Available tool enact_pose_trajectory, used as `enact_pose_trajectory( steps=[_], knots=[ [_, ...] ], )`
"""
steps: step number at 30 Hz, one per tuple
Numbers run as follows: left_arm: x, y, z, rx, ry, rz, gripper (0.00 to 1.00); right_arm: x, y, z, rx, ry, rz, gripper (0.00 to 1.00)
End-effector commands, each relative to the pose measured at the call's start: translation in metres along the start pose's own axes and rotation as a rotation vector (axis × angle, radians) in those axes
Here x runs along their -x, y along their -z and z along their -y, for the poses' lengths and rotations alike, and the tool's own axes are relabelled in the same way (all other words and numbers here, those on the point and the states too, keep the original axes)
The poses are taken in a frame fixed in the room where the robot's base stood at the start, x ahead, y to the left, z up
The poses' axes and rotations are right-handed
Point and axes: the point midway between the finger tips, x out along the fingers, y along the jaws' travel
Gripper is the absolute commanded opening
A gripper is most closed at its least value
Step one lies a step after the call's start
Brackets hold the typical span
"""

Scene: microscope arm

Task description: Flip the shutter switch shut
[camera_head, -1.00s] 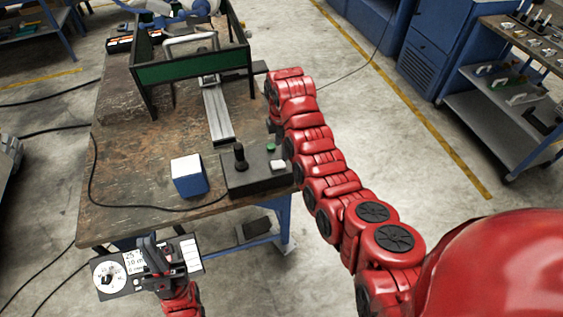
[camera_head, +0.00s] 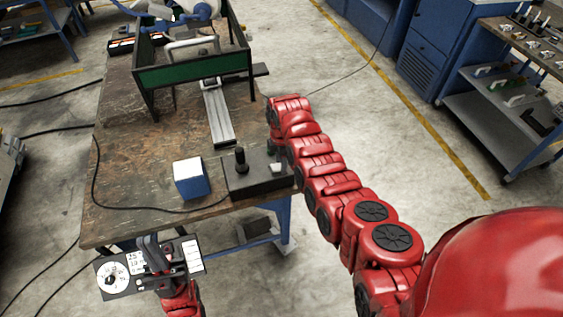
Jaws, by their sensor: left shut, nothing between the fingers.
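A black control box (camera_head: 245,182) with an upright black joystick (camera_head: 241,160) and a small pale switch-like part (camera_head: 276,168) sits at the table's front right corner. I cannot tell for sure which part is the shutter switch. My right gripper (camera_head: 275,148) is low over the box's right side, mostly hidden by its own red arm; its jaws cannot be made out. My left gripper (camera_head: 150,243) is shut and empty, in front of a panel (camera_head: 114,281) with a white dial and a display, below the table's front edge. It covers part of the panel.
The worn brown table (camera_head: 135,170) carries a blue and white cube (camera_head: 191,178) left of the box. A green-panelled frame (camera_head: 195,70) and a metal rail (camera_head: 217,115) stand behind. A black cable runs along the table's left and front.

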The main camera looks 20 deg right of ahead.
Motion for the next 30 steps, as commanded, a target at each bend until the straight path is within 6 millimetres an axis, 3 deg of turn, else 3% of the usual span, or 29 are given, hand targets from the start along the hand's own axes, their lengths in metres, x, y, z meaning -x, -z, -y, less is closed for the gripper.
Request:
enact_pose_trajectory(
  steps=[1, 7, 14, 21, 30],
  knots=[
    [0.0, 0.0, 0.0, 0.0, 0.0, 0.0, 0.0, 0.0, 0.0, 0.0, 0.0, 0.0, 0.0, 0.36],
    [0.0, 0.0, 0.0, 0.0, 0.0, 0.0, 0.0, 0.0, 0.0, 0.0, 0.0, 0.0, 0.0, 0.0],
    [0.0, 0.0, 0.0, 0.0, 0.0, 0.0, 0.0, 0.0, 0.002, 0.0, 0.003, 0.001, 0.034, 0.0],
    [0.006, -0.001, 0.0, 0.0, 0.0, 0.0, 0.0, -0.001, 0.01, 0.002, 0.005, 0.008, 0.3, 0.0],
    [0.01, -0.002, -0.001, 0.0, 0.0, 0.0, 0.0, 0.003, 0.01, 0.001, -0.001, 0.003, 0.403, 0.0]
  ],
)
